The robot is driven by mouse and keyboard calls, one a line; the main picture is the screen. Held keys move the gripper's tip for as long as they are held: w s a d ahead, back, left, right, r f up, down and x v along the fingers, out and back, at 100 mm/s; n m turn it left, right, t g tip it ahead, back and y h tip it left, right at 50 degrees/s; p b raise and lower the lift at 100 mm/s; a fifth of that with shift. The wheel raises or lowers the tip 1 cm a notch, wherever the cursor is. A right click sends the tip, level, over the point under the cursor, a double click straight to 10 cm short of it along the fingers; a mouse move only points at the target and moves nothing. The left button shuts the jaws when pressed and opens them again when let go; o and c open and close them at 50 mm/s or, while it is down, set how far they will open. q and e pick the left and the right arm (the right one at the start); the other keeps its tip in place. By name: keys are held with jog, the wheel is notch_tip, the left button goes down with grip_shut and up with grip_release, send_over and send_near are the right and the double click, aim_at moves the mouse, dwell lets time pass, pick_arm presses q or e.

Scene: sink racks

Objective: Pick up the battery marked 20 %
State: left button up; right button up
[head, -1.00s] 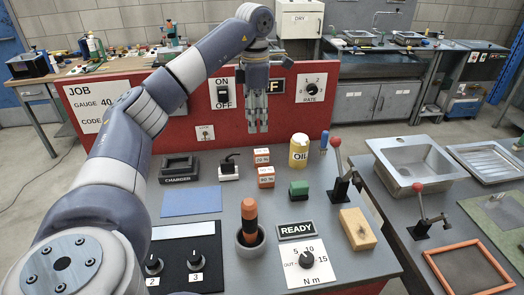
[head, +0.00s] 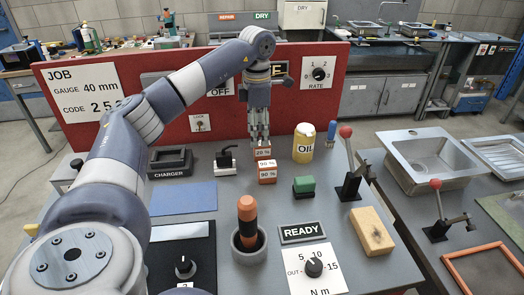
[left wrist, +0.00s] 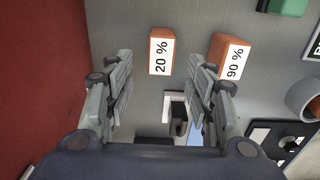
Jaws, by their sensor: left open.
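The battery marked 20 % (head: 263,153) is a small orange block with a white label, standing on the grey bench. It also shows in the left wrist view (left wrist: 161,52), ahead of the gap between my fingers. My left gripper (head: 260,138) is open and empty, pointing down just behind and above this battery. In the left wrist view its fingers (left wrist: 168,82) are spread wide, apart from the battery. A second orange battery, marked 90 % (head: 267,173), stands just in front of it; it lies to the right in the left wrist view (left wrist: 231,58). My right gripper is not in view.
The charger (head: 170,162) and a small black-levered switch (head: 225,158) stand left of the batteries. A red panel (head: 190,115) rises close behind.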

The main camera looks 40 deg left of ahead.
aim_at(262, 151)
pick_arm(q)
jog(key=f, duration=0.2)
jog(key=f+p, duration=0.1)
jog(key=f, duration=0.2)
jog(key=shift+w+d+f, duration=0.35)
jog(key=shift+w, duration=0.05)
jog(key=shift+c, duration=0.6)
grip_shut()
